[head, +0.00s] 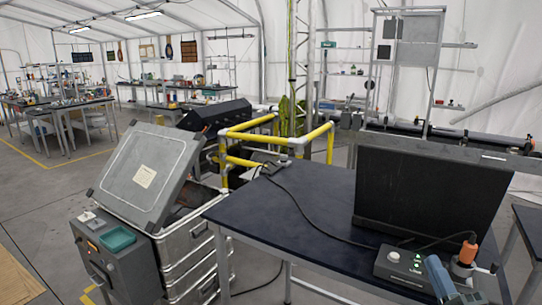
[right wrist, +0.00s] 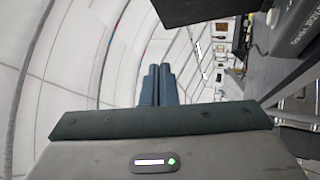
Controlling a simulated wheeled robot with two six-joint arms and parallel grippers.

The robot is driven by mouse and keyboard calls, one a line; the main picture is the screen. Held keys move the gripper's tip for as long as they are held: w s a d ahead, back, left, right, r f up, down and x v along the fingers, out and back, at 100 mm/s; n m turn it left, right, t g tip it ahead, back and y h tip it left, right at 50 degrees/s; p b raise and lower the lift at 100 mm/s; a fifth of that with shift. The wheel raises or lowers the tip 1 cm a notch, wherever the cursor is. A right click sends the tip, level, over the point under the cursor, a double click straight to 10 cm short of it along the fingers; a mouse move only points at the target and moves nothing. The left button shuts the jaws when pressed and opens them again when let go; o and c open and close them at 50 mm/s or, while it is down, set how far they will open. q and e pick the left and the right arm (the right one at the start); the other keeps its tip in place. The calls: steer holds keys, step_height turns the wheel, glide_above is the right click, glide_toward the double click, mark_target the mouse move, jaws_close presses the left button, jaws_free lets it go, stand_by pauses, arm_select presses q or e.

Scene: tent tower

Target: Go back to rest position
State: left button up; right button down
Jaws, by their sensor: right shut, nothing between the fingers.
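My right gripper (head: 438,274) shows at the lower right of the head view, its blue-grey fingers over the front edge of the dark table (head: 290,215). In the right wrist view, the two fingers (right wrist: 157,85) lie side by side, shut, with nothing between them. The gripper is beside a small grey control box (head: 405,266) with a white knob and green lights, and an orange plug (head: 467,252). I cannot tell whether it touches either. My left gripper is not in view.
A large black panel (head: 425,190) stands on the table. A black cable (head: 300,205) runs across the tabletop. Left of the table stands a metal case (head: 185,240) with its grey lid (head: 148,170) raised. Yellow rails (head: 250,135) stand behind. The table's left part is mostly clear.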

steer(key=s+d+f+m+g+h, duration=0.1)
steer(key=s+f+m+g+h, duration=0.15)
steer(key=f+m+g, duration=0.35)
steer(key=s+d+f+m+g+h, duration=0.1)
steer(key=s+f+m+h, duration=0.15)
steer(key=f, duration=0.55)
steer(key=s+d+f+m+g+h, duration=0.2)
steer(key=s+f+m+g, duration=0.15)
steer(key=f+m, duration=0.35)
steer(key=s+a+f+m+g+y, duration=0.1)
steer(key=s+a+f+g+y, duration=0.1)
steer(key=s+a+f+g, duration=0.35)
steer(key=s+a+f+m+g+y, duration=0.1)
steer(key=s+a+f+g+y, duration=0.15)
steer(key=s+f, duration=0.45)
steer(key=s+d+f+g, duration=0.1)
steer(key=d+f, duration=0.1)
steer(key=f, duration=1.3)
steer(key=d+f+g, duration=0.1)
steer(key=d+f, duration=0.1)
steer(key=f, duration=1.2)
steer(key=s+f+g+b, duration=0.1)
steer(key=s+f, duration=1.8)
steer(key=f, duration=0.2)
steer(key=shift+d+m+h, duration=0.35)
steer(key=shift+d, duration=0.1)
